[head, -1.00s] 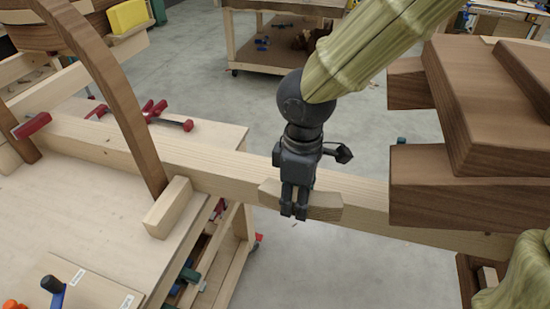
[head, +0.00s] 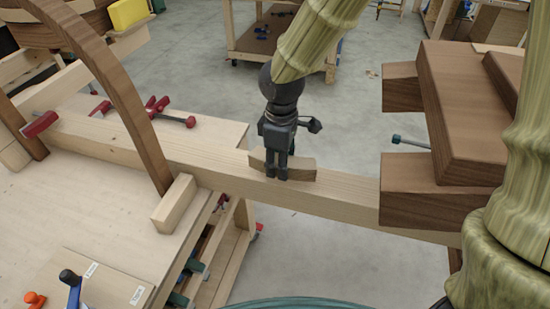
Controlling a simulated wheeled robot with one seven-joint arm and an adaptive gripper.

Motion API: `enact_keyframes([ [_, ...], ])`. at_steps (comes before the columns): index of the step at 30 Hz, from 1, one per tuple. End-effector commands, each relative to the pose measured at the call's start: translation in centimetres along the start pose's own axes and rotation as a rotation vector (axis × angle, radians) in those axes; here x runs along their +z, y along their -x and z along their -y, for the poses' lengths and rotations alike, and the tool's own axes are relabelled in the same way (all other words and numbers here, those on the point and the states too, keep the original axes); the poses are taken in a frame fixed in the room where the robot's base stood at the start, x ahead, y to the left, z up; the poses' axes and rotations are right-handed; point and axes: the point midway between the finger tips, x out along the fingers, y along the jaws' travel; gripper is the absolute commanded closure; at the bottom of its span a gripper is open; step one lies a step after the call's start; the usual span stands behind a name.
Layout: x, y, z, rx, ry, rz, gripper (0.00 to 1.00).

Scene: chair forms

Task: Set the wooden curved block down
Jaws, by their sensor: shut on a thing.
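The wooden curved block (head: 303,168) is a small pale piece at the middle of the head view. It is at the long pale beam (head: 335,197), by the beam's top; I cannot tell whether it touches it. My gripper (head: 276,176) points down with its dark fingers shut on the block, left of the block's middle. The fingers hide part of the block.
A dark curved wooden form (head: 125,95) and a pale block (head: 174,204) stand to the left on the workbench (head: 110,215). Stacked dark wooden blocks (head: 445,125) are at the right. Red clamps (head: 170,117) lie behind the beam. Open floor shows behind my gripper.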

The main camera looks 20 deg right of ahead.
Motion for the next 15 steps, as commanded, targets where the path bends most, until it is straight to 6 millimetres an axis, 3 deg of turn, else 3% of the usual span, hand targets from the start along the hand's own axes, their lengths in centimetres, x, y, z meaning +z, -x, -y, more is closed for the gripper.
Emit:
enact_keyframes([
  [6, -1.5, -0.1, -1.9, -0.001, -0.001, -0.001, 0.9],
  [15, -2.2, -1.0, -2.9, -0.002, 0.001, 0.003, 0.9],
])
